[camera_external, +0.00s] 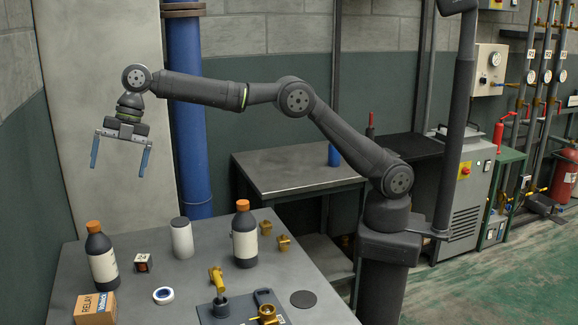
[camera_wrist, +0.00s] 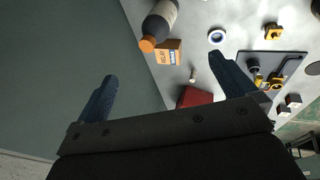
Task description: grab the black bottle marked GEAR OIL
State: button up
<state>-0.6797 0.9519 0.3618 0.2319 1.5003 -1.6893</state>
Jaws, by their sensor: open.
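Two black bottles with orange caps and pale labels stand upright on the table. One black bottle (camera_external: 102,256) is at the left edge; the other black bottle (camera_external: 244,237) is near the table's middle. The label print is too small to read, so I cannot tell which is GEAR OIL. My gripper (camera_external: 119,168) is open and empty, high above the left part of the table, with its fingers pointing down. In the wrist view my gripper (camera_wrist: 163,76) shows two spread blue fingers, and one black bottle (camera_wrist: 163,17) lies beyond them at the top, partly cut off.
A RELAY box (camera_external: 96,308) stands close to the left bottle. Brass fittings (camera_external: 283,243) sit right of the middle bottle. A red block (camera_wrist: 195,97) shows between the fingers.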

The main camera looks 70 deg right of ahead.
jog(key=c, duration=0.3)
jog(key=m+t+y, duration=0.1)
jog(key=m+y, duration=0.1)
jog(key=m, duration=1.2)
send_near(101, 244)
notch_tip(101, 244, down, 5)
jog(key=w, duration=0.2)
jog(key=shift+w+x, duration=0.2)
jog(key=shift+x, duration=1.4)
jog(key=shift+w+x, duration=0.25)
jog(key=shift+x, duration=1.35)
jog(key=shift+a+r, duration=0.15)
jog(key=shift+r, duration=0.05)
